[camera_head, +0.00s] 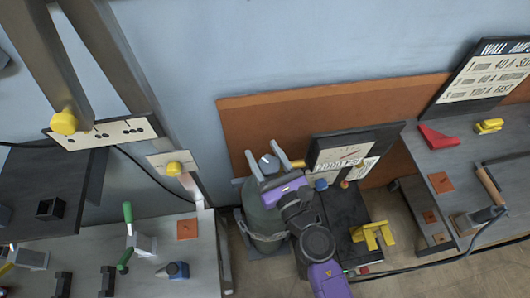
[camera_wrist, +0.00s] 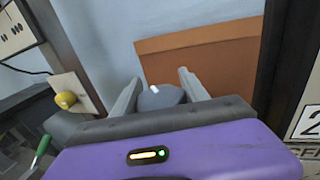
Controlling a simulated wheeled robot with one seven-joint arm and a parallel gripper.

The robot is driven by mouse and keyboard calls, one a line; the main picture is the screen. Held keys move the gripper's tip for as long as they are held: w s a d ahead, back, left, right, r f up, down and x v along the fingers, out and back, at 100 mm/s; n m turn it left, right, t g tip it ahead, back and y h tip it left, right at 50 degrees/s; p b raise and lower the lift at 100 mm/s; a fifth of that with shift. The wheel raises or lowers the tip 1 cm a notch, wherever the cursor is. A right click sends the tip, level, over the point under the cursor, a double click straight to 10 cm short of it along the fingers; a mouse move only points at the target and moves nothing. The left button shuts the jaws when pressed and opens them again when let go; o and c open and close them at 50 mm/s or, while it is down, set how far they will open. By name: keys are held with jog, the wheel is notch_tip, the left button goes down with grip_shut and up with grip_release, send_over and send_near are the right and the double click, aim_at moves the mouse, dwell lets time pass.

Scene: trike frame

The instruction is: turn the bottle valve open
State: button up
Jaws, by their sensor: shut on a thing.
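The gas bottle (camera_head: 262,218) is a grey-green upright cylinder standing at the wall, left of a dark cabinet. Its valve is a blue-grey knob (camera_head: 269,163) on top, partly hidden by my gripper. My gripper (camera_head: 265,157) reaches over the bottle top, with one pale finger on each side of the knob, and is shut on it. In the wrist view the knob (camera_wrist: 162,98) sits between the two fingers, with a white mark on its top. The purple gripper body hides the lower part of the knob and the bottle neck there.
A dark cabinet (camera_head: 345,213) with a gauge panel (camera_head: 345,158) stands right of the bottle. A grey workbench (camera_head: 150,270) with clamps is at the left. Another bench (camera_head: 460,160) with a red block is at the right. A yellow bracket (camera_head: 373,236) sits by the cabinet.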

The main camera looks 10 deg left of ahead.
aim_at(279, 171)
jog(key=shift+n+g+y, duration=0.3)
jog(key=shift+n+y, duration=0.1)
jog(key=shift+y, duration=0.2)
jog(key=shift+s+a+n+g+y, duration=0.15)
jog(key=shift+a+n+g+y, duration=0.05)
jog(key=shift+n+g+y, duration=0.9)
jog(key=shift+s+a+n+g+y+b, duration=0.1)
jog(key=shift+s+n+g+y+b, duration=0.1)
jog(key=shift+n+g+y, duration=0.3)
jog(key=shift+s+a+n+g+y+b, duration=0.15)
jog(key=shift+n+g+y, duration=0.25)
jog(key=shift+g+y, duration=0.2)
jog(key=shift+g, duration=0.3)
jog(key=o, duration=1.4)
jog(key=shift+c, duration=0.2)
jog(key=shift+b+v, duration=0.75)
jog(key=shift+v, duration=3.1)
